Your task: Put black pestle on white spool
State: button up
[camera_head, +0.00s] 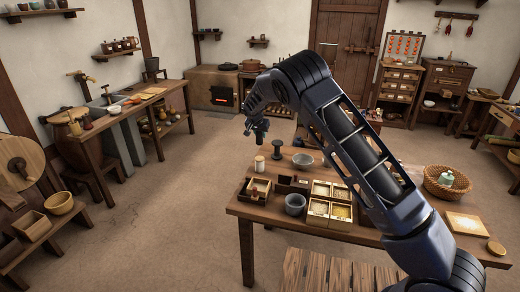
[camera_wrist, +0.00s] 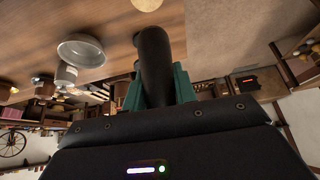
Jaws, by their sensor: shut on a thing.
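My gripper (camera_head: 261,137) is above the back left corner of the table in the head view. In the wrist view its teal fingers are shut on the black pestle (camera_wrist: 153,55), which sticks out from between them. The pestle is hard to tell from the dark gripper in the head view. The white spool (camera_head: 259,164) stands upright on the table below my gripper, with a gap between them. A pale round thing at the top edge of the wrist view (camera_wrist: 147,4) looks like the spool, partly cut off.
A dark spool (camera_head: 277,149) stands close to the right of the white one. A grey bowl (camera_head: 303,161), a grey mortar (camera_head: 295,204) and wooden boxes (camera_head: 258,188) share the wooden table (camera_head: 262,216). A basket (camera_head: 446,181) is at the right. Floor left of the table is clear.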

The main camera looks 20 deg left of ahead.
jog(key=shift+f, duration=4.2)
jog(key=shift+f, duration=0.1)
jog(key=o, duration=1)
jog(key=shift+c, duration=0.2)
